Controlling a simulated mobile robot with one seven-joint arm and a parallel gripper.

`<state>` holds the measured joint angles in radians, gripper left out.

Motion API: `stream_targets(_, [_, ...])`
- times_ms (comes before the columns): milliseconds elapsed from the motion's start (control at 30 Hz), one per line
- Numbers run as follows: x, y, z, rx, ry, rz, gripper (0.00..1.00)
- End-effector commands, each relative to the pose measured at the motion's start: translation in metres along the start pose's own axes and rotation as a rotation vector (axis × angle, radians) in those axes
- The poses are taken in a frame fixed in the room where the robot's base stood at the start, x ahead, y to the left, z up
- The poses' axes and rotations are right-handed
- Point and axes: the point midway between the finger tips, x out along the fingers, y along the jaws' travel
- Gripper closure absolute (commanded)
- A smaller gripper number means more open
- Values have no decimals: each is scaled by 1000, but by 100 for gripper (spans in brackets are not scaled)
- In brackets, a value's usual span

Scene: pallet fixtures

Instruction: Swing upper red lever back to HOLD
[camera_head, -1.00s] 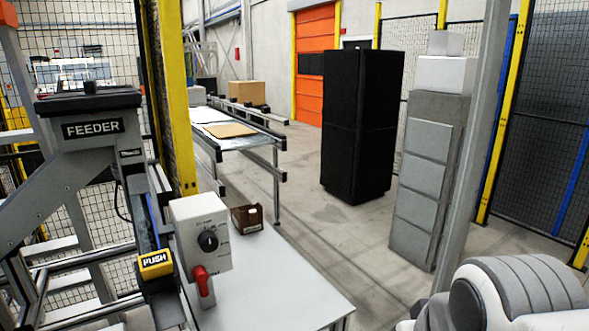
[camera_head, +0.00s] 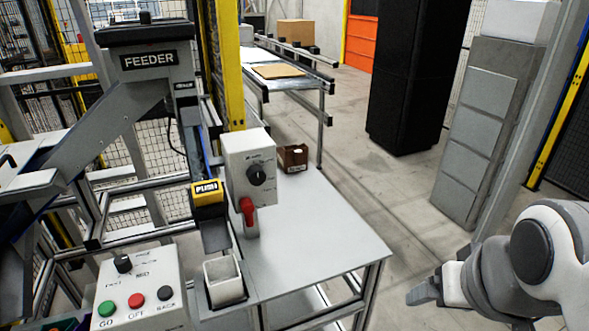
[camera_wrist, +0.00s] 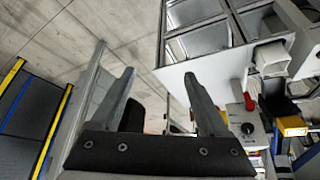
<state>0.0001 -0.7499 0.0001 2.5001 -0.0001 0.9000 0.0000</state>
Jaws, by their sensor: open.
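A red lever (camera_head: 248,211) hangs down at the lower front of a white control box (camera_head: 236,165), below a black rotary knob (camera_head: 257,172). It also shows in the wrist view (camera_wrist: 248,101), right of the fingers, with the knob (camera_wrist: 247,128) near it. Small print on the box is too small to read, so I cannot tell which mark is HOLD. I see no second red lever. My gripper (camera_head: 424,291) is at the lower right, well away from the box and beyond the table's right edge. In the wrist view its two fingers (camera_wrist: 160,76) are apart with nothing between them.
The box stands on a grey-white table (camera_head: 310,235). A yellow PUSH block (camera_head: 207,192) and a square white cup (camera_head: 224,280) are left of the lever. A brown carton (camera_head: 292,158) stands behind. A button panel (camera_head: 138,290) is at lower left. Open floor lies right of the table.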

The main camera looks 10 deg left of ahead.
Motion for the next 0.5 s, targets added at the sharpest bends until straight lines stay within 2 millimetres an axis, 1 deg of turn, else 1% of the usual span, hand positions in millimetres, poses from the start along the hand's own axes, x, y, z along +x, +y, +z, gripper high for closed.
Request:
stream_targets(33, [0,0,0,0,0,0,29])
stream_targets(167, [7,-1,-3,-31,15,2,52])
stream_targets(233, [17,-3,-9,-80,39,5,65])
stream_targets(367, [45,-9,-27,-236,119,19,88])
stream_targets(400, [55,-13,-34,-297,151,23,96])
stream_targets(433, [62,-16,-39,-345,176,28,100])
stream_targets(500, [79,-24,-52,-459,236,38,100])
